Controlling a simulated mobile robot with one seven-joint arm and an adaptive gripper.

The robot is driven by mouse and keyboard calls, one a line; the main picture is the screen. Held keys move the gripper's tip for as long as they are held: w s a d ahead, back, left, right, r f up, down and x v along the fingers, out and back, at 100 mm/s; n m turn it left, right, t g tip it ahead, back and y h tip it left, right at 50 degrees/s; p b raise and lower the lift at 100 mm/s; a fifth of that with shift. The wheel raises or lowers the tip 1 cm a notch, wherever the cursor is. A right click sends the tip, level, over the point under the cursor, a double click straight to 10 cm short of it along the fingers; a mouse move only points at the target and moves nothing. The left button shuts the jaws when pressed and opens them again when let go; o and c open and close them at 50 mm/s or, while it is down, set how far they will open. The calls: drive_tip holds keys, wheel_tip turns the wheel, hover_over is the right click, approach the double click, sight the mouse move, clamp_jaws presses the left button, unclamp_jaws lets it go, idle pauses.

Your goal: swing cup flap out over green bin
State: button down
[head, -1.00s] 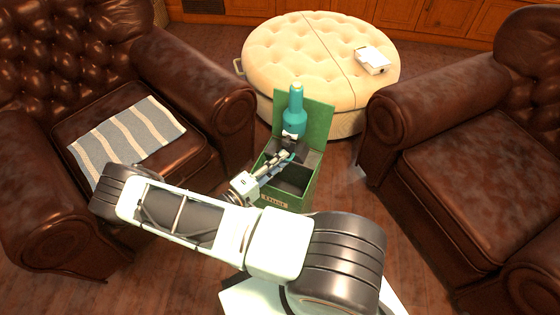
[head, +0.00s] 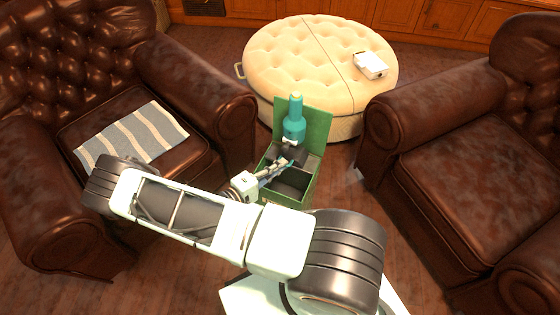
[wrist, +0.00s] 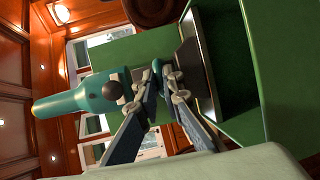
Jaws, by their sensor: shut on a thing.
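The green bin (head: 313,188) stands on the floor with its green back panel (head: 318,125) upright. A teal bottle-shaped thing (head: 294,127) stands upright at its back. A dark flap (head: 288,152) lies below the bottle; its dark plate with a pale metal edge also shows in the wrist view (wrist: 204,70). My gripper (head: 288,162) reaches in from the left, over the bin, with its fingertips at the flap. In the wrist view, its fingers (wrist: 164,74) close together near the plate's edge. The exact grip spot is hidden by the fingers.
Brown leather armchairs stand left (head: 220,105) and right (head: 460,170). A striped cloth (head: 130,138) lies on the left seat. A round cream ottoman (head: 290,55) with a white box-like item (head: 370,65) is close behind the bin. Bare floor shows between bin and right chair.

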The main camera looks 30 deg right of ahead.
drive_tip(key=shift+s+a+r+n+g+y+p, duration=0.1)
drive_tip(key=shift+r+n+g+y+p, duration=0.45)
drive_tip(key=shift+r+y+p, duration=0.85)
drive_tip(key=shift+s+a+r+n+g+y+p, duration=0.15)
drive_tip(key=shift+r+g+y+p, duration=0.6)
drive_tip(key=shift+p, duration=1.2)
drive_tip(key=shift+d+r+n+g+y+p, duration=0.1)
drive_tip(key=shift+r+n+g+y+p, duration=0.5)
drive_tip(key=shift+y+p, duration=1)
drive_tip(key=shift+a+r, duration=0.1)
drive_tip(key=c, duration=2.1)
unclamp_jaws()
drive_tip(key=shift+w, duration=0.1)
drive_tip(key=v, duration=0.8)
